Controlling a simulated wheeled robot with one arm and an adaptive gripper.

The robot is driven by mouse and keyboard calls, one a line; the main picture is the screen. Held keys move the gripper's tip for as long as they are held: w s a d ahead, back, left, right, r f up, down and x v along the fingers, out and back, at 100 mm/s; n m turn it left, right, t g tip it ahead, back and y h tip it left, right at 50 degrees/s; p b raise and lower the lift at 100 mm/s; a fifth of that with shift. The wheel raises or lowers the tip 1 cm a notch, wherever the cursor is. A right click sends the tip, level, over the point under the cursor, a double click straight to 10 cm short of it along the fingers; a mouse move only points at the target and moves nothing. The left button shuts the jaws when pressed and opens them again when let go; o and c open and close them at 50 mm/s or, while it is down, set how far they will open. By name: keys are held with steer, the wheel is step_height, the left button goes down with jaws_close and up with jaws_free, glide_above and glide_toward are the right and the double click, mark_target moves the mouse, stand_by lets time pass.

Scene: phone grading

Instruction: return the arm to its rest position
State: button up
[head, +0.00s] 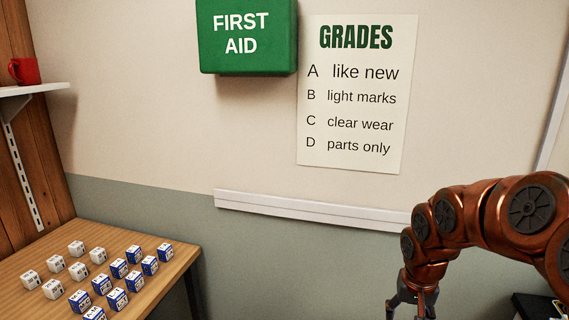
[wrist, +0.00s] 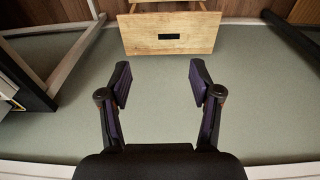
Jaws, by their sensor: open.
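I see no white plug and no white power strip in either view. My gripper (wrist: 160,84) is open in the wrist view, its two dark fingers wide apart with nothing between them. It points down over bare grey-green floor. In the head view my gripper (head: 411,306) hangs at the bottom right, partly cut off by the frame's edge.
A wooden table (head: 176,281) at lower left carries several white and blue boxes (head: 119,268). A long white rail (head: 310,208) runs along the wall. The wrist view shows a slotted wooden stool-like piece (wrist: 140,40) and a dark cabinet (wrist: 22,82). The floor between is clear.

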steer(key=s+a+r+n+g+p, duration=0.1)
steer(key=s+a, duration=0.1)
steer(key=s, duration=0.7)
steer(key=s+a+r+n+g+p, duration=0.1)
steer(key=s+a+r, duration=0.1)
steer(key=s, duration=0.7)
steer(key=s+a+r+n+p, duration=0.1)
steer(key=s+a, duration=0.3)
steer(key=s, duration=0.5)
steer(key=shift+a+r+g, duration=0.2)
steer(key=shift+r+g, duration=0.2)
steer(key=shift+r, duration=0.05)
